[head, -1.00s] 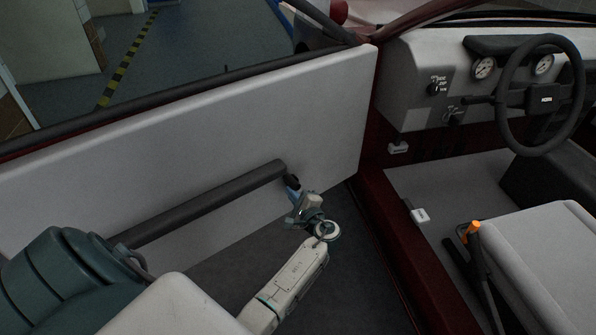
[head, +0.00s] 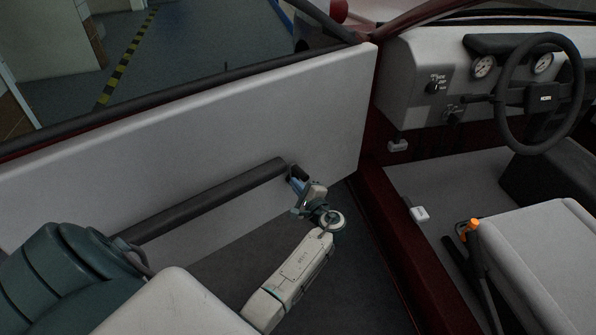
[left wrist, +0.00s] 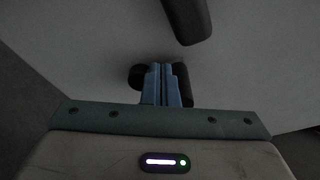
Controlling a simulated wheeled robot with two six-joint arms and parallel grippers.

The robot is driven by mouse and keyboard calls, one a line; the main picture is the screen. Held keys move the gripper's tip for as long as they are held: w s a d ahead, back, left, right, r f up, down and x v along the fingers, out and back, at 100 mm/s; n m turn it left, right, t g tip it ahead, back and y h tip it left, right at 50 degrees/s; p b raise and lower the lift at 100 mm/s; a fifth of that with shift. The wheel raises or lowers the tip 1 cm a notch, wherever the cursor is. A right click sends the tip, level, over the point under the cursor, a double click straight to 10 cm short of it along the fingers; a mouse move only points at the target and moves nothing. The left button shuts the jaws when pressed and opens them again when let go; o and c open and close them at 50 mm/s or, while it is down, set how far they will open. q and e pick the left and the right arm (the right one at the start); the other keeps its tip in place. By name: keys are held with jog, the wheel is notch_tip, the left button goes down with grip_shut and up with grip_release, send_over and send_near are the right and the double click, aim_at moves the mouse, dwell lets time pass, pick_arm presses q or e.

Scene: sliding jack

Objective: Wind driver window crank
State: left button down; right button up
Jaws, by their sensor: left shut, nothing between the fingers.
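The grey door panel (head: 200,140) stands across the head view with a long dark armrest bar (head: 210,198) on it. A small dark piece, apparently the window crank (head: 291,170), shows at the bar's right end. My left gripper (head: 296,180) is at this piece, its blue fingers close to it. In the left wrist view the fingers (left wrist: 165,82) are shut with nothing between them. Dark rounded parts of the crank (left wrist: 137,77) show on both sides behind them; the middle is hidden. I cannot tell whether the fingers touch it. My right gripper is out of view.
A steering wheel (head: 543,95), dashboard and light seat (head: 545,265) lie to the right. A lever with an orange top (head: 474,224) stands beside the seat. The red door sill (head: 385,235) runs between. Dark floor is clear below the door panel.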

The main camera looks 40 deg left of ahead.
pick_arm(q)
jog(key=v, duration=0.8)
jog(key=shift+f, duration=0.55)
jog(key=shift+d, duration=0.1)
